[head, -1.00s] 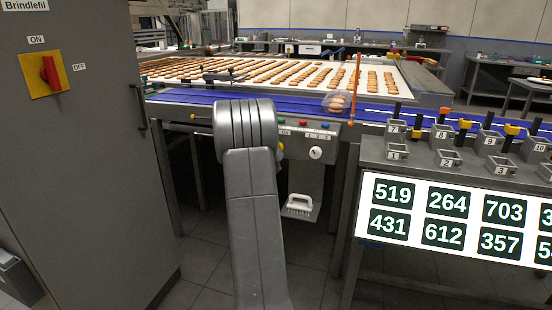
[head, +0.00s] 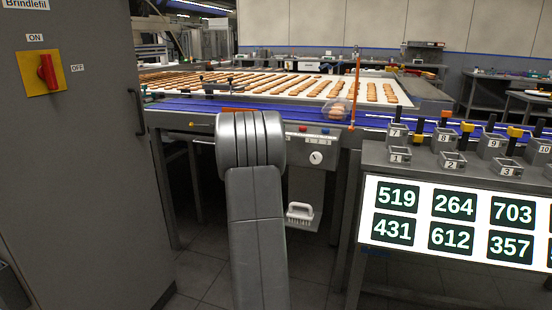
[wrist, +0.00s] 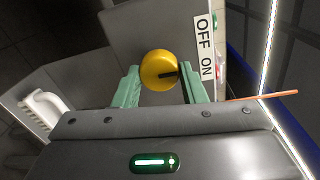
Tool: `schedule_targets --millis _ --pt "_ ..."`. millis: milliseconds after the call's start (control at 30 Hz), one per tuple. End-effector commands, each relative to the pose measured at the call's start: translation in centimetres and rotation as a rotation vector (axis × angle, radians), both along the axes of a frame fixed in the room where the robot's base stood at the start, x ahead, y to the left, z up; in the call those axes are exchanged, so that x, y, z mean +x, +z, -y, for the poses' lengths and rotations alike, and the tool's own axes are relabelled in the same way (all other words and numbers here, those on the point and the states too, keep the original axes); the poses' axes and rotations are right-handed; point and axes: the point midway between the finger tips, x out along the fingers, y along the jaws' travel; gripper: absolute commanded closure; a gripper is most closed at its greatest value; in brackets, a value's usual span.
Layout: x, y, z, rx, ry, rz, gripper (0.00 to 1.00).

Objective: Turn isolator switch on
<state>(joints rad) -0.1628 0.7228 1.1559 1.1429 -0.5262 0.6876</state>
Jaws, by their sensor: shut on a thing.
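The red isolator handle (head: 47,71) stands upright on a yellow plate (head: 31,74) on the grey cabinet at the left of the head view, in line with the ON label above it. OFF is at its right. My gripper (wrist: 160,88) is far from this handle. In the wrist view its green fingers are shut on a round yellow knob (wrist: 158,66) with a dark pointer mark. The mark points right, towards an ON label (wrist: 207,66); OFF (wrist: 204,32) is beside that. In the head view my own arm hides the gripper and the knob.
The cabinet (head: 85,180) has a dark door handle. The blue conveyor (head: 190,104) and biscuit tray (head: 300,97) lie behind my arm. The white dial (head: 316,158) and white brush (head: 300,212) are right of it. An orange pole (head: 353,115) stands by the conveyor.

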Motion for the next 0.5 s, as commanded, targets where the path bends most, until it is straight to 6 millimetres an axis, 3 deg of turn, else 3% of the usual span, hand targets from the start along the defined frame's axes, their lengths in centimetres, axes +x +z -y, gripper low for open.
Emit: schedule_targets --millis 333,367,433,500 --pt "-0.04 -0.15 0.05 0.003 -0.001 -0.001 0.85" --pt "-0.04 -0.15 0.05 0.003 -0.002 -0.001 0.57" --pt "-0.02 -0.13 0.04 0.003 -0.001 -0.001 0.43" --pt "-0.02 -0.11 0.04 0.003 -0.001 -0.001 0.41"
